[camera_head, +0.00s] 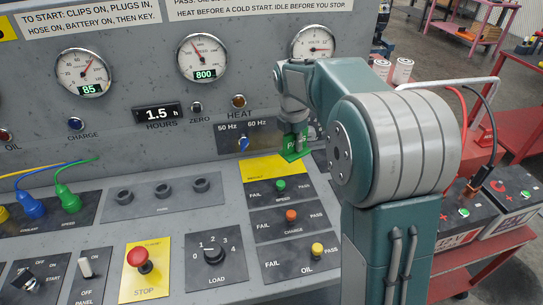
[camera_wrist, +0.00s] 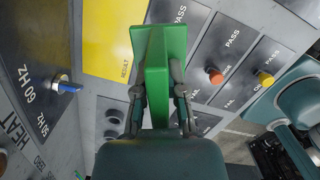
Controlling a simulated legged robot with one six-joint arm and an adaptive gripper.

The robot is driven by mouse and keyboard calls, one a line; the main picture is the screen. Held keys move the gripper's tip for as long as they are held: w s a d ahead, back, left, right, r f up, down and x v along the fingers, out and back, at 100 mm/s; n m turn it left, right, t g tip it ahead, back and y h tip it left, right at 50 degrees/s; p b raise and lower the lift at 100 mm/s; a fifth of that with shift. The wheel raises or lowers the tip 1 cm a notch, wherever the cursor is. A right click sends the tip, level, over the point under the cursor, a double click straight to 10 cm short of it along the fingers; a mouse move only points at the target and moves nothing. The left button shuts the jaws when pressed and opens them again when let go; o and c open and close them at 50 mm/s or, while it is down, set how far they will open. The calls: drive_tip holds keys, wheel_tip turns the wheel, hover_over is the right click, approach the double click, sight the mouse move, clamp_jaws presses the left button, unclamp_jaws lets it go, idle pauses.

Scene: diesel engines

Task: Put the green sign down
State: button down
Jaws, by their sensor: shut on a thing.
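The green sign (camera_wrist: 152,50) is between the two fingers of my gripper (camera_wrist: 158,92) in the wrist view. It has a flat plate and an upright part, and the fingers close on it from both sides. In the head view the sign (camera_head: 291,156) shows pale lettering, partly hidden by my gripper (camera_head: 296,140). It is over the far right part of the yellow result plate (camera_head: 262,168). In the wrist view the yellow plate (camera_wrist: 108,42) lies just left of the sign. I cannot tell whether the sign touches the panel.
Nearby stand the green speed knob (camera_head: 281,185), orange charge knob (camera_head: 291,215) and yellow oil knob (camera_head: 317,249). The blue frequency selector (camera_head: 243,144) is on the upright panel behind. Batteries (camera_head: 467,216) stand on a red bench at right.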

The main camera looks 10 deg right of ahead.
sight(273, 164)
drive_tip(key=w+a+f, duration=0.1)
drive_tip(key=w+f, duration=0.1)
drive_tip(key=w+a+f, duration=0.1)
drive_tip(key=w+f, duration=0.1)
drive_tip(key=w, duration=0.1)
drive_tip(key=w+a+f, duration=0.1)
drive_tip(key=w+f, duration=0.1)
drive_tip(key=shift+w+a+f, duration=0.15)
drive_tip(key=shift+w+f, duration=0.2)
drive_tip(key=shift+w+a+f, duration=0.3)
drive_tip(key=shift+w+f, duration=0.05)
drive_tip(key=shift+f, duration=0.05)
drive_tip(key=f, duration=0.3)
drive_tip(key=shift+w+a+f, duration=0.15)
drive_tip(key=shift+w+a, duration=0.1)
drive_tip(key=shift+a, duration=0.05)
drive_tip(key=shift+d+f, duration=0.1)
drive_tip(key=shift+f, duration=0.1)
drive_tip(key=shift+f, duration=0.1)
drive_tip(key=c, duration=0.7)
unclamp_jaws()
